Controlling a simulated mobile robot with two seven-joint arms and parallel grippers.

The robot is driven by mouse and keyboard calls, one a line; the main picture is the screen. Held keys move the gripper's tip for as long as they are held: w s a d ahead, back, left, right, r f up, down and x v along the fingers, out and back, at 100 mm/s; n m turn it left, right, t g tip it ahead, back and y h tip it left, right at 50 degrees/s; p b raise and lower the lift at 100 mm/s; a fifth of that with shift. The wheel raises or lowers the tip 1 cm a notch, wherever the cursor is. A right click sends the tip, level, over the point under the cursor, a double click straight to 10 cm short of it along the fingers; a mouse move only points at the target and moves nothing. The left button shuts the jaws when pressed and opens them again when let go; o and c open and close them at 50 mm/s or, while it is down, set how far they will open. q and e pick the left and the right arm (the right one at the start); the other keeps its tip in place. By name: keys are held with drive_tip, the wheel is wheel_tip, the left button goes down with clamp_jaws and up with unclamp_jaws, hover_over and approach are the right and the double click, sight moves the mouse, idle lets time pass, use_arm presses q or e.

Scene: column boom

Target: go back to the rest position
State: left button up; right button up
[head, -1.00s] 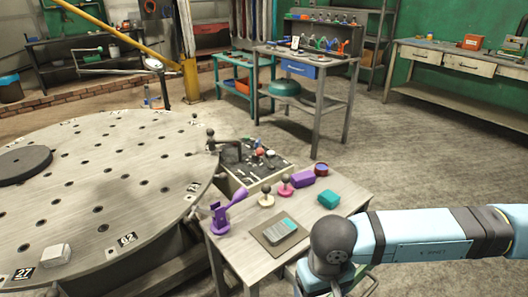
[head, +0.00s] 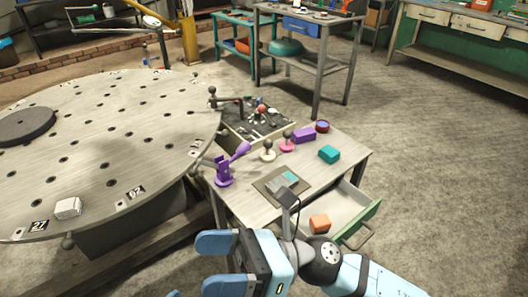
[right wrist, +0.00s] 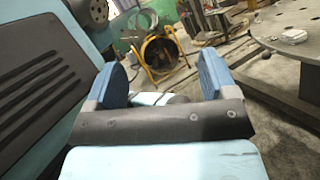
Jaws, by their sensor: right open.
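My right gripper (head: 216,264) is open and empty. It is low in the head view, in front of the small wooden table (head: 245,207) and apart from it. In the right wrist view (right wrist: 162,76) its two blue fingers stand wide apart, with nothing between them but the floor area behind. My right arm comes in from the bottom right. My left gripper cannot be made out; only a small blue tip shows at the bottom edge.
A drawer (head: 372,222) of the small table stands open, with an orange block (head: 320,223) in it. A purple holder (head: 224,172), teal block (head: 329,154) and other small things stand on top. A large round table (head: 60,180) fills the left. The floor at right is clear.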

drive_tip(key=w+d+f+m+t+h, duration=0.35)
drive_tip(key=m+t, duration=0.35)
drive_tip(key=m, duration=0.5)
drive_tip(key=w+d+f+m+t+h, duration=0.25)
drive_tip(key=d+m+t, duration=0.25)
drive_tip(key=m+t, duration=0.5)
drive_tip(key=w+d+f+m+t+h, duration=0.3)
drive_tip(key=w+d+m+t+h, duration=0.15)
drive_tip(key=m, duration=0.85)
drive_tip(key=s+d+f+m+g+h, duration=0.3)
drive_tip(key=s+d+f+m, duration=0.15)
drive_tip(key=f+m, duration=0.4)
drive_tip(key=s+d+f+m+g+h, duration=0.2)
drive_tip(key=s+d+f+m+h, duration=0.15)
drive_tip(key=d+f+m, duration=0.45)
use_arm(q)
wheel_tip(320, 180, up, 17)
drive_tip(key=s+a+y+p, duration=0.1)
drive_tip(key=a+p, duration=0.1)
drive_tip(key=p, duration=2.7)
drive_tip(key=shift+s+a+r+g, duration=0.2)
drive_tip(key=shift+s+a+g, duration=0.05)
drive_tip(key=shift+s+g, duration=0.15)
use_arm(e)
wheel_tip(320, 180, up, 17)
drive_tip(key=s+n+h, duration=0.1)
drive_tip(key=n, duration=0.1)
drive_tip(key=shift+d+g, duration=0.3)
drive_tip(key=shift+g, duration=0.15)
